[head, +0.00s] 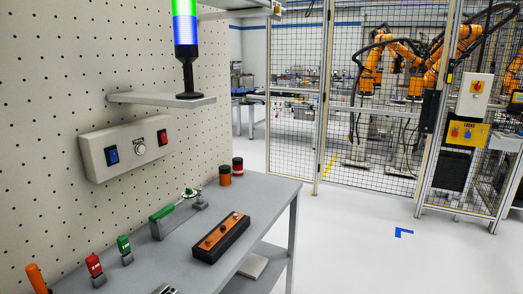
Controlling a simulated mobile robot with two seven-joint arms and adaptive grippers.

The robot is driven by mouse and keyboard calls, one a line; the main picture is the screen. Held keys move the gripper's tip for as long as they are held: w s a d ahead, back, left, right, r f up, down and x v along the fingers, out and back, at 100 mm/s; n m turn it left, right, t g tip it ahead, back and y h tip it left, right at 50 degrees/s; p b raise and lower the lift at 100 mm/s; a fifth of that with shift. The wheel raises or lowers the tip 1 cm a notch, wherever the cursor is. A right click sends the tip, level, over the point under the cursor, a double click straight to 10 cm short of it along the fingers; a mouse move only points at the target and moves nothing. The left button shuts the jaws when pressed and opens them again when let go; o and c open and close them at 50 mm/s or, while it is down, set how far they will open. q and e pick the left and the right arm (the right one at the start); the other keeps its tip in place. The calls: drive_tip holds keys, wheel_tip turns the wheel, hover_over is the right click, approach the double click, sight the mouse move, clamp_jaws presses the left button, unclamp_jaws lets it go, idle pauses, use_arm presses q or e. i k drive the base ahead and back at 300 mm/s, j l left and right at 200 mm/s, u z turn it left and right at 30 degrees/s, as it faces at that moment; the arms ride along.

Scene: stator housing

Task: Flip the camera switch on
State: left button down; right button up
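A pale switch box (126,148) is mounted on the pegboard wall, left of centre in the head view. It carries a blue rocker switch (112,155) on its left, a round white knob or button (141,149) in the middle and a red rocker switch (162,137) on its right. The lettering is too small to read, so I cannot tell which one is the camera switch or how each is set.
A shelf (150,98) with a lit green and blue signal tower (185,40) juts out above the box. The workbench (255,190) below holds an orange-topped block (221,236), a green-handled tool (162,213) and small red (94,265) and green (124,245) items. Open floor lies right.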

sight(113, 155)
drive_tip(key=u, duration=1.25)
